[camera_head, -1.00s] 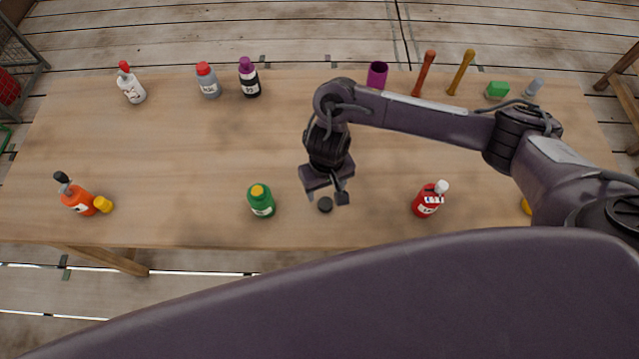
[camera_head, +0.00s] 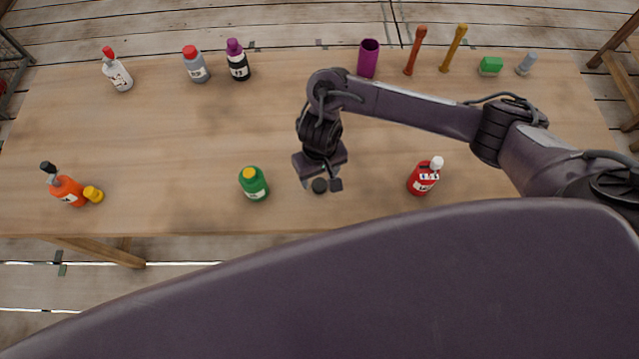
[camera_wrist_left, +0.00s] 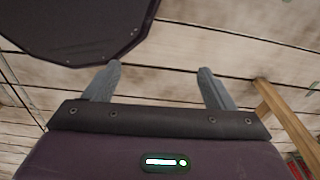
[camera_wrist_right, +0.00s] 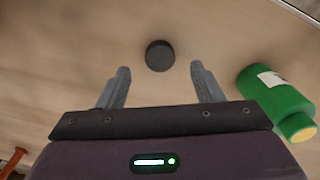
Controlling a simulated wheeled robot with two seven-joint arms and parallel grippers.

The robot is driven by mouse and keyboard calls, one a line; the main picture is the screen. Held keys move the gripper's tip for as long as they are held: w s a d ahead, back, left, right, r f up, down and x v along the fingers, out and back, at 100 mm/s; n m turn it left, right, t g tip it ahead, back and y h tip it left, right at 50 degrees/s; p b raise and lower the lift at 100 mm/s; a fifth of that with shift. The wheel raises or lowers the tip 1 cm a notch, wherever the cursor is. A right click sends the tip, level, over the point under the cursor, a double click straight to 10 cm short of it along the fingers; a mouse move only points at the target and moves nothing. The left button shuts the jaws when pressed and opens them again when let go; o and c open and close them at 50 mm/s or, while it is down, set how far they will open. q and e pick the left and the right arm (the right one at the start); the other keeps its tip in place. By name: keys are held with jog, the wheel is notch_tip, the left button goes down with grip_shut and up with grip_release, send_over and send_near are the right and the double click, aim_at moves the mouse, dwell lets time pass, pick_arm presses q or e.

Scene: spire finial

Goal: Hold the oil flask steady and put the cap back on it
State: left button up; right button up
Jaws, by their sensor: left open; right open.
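A small round black cap (camera_head: 320,186) lies on the wooden table, near its front edge. My right gripper (camera_head: 321,184) is open and points down right at it. In the right wrist view the cap (camera_wrist_right: 159,55) sits just beyond and between the open fingertips (camera_wrist_right: 160,69), not gripped. A green bottle with a yellow top (camera_head: 254,184) stands to the left of the cap; it also shows in the right wrist view (camera_wrist_right: 275,100). I cannot tell which bottle is the oil flask. My left gripper (camera_wrist_left: 158,72) is open and empty over the plank floor, outside the head view.
A red bottle with a white top (camera_head: 422,179) stands right of the gripper. An orange bottle (camera_head: 67,190) and a yellow piece (camera_head: 93,194) are at far left. More bottles, a purple cup (camera_head: 368,60) and tools line the back edge. The table's middle left is clear.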

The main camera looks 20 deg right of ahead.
aim_at(319, 184)
notch_tip(319, 184, down, 4)
jog(key=shift+w+b, duration=0.1)
jog(key=shift+b, duration=0.35)
jog(key=shift+f, duration=0.25)
pick_arm(q)
jog(key=shift+s+f, duration=0.7)
jog(key=shift+f, duration=0.15)
jog(key=shift+w, duration=0.15)
pick_arm(e)
jog(key=c, duration=1)
jog(key=shift+r, duration=0.15)
jog(key=shift+c, duration=0.2)
pick_arm(q)
notch_tip(319, 184, up, 9)
jog(key=p, duration=0.8)
jog(key=shift+f+p, duration=0.15)
jog(key=shift+p, duration=0.2)
pick_arm(e)
notch_tip(319, 184, up, 20)
